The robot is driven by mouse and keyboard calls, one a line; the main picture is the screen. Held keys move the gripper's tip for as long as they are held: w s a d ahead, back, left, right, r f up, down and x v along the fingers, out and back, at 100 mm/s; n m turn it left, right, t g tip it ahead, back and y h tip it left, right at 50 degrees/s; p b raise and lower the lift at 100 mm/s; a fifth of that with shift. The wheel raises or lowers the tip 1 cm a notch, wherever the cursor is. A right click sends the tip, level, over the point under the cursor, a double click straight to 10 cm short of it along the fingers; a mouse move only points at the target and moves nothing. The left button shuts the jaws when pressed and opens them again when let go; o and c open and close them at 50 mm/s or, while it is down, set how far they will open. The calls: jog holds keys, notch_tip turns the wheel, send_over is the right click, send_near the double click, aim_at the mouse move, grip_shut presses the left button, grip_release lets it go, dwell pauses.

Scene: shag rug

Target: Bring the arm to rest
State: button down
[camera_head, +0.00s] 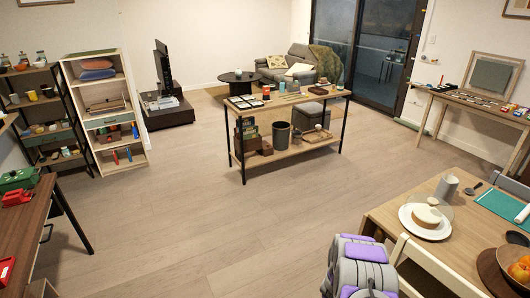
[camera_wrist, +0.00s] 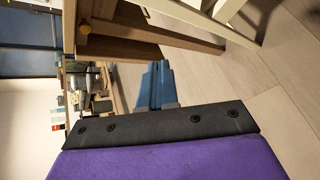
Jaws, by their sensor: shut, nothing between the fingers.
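My arm (camera_head: 362,268) is folded at the bottom right of the head view, a grey and purple shape beside the wooden dining table.
The dining table (camera_head: 392,212) at the right carries a plate (camera_head: 409,222), mug and bowl; a chair (camera_head: 425,262) stands close to my arm. A shelf table (camera_head: 290,100) stands mid-room. A desk (camera_head: 25,235) is at left. The floor (camera_head: 210,220) between is clear.

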jog(key=w+a+r+m+y, duration=0.4)
jog(key=a+r+y, duration=0.2)
jog(key=a+r, duration=0.8)
jog(key=s+a+r+m+g+y, duration=0.2)
jog(key=s+a+r+m+y, duration=0.15)
jog(key=s+a+r, duration=0.7)
jog(key=s+a+r+m+g, duration=0.2)
jog(key=s+r, duration=0.3)
jog(key=s, duration=0.6)
jog(key=s+a+r+m+g, duration=0.1)
jog(key=s+r, duration=0.4)
jog(key=s, duration=0.7)
jog(key=s+a+r+m+g, duration=0.2)
jog(key=s+r+m+g, duration=0.2)
jog(key=s, duration=0.8)
jog(key=shift+a+r, duration=0.3)
jog(key=shift+r, duration=0.5)
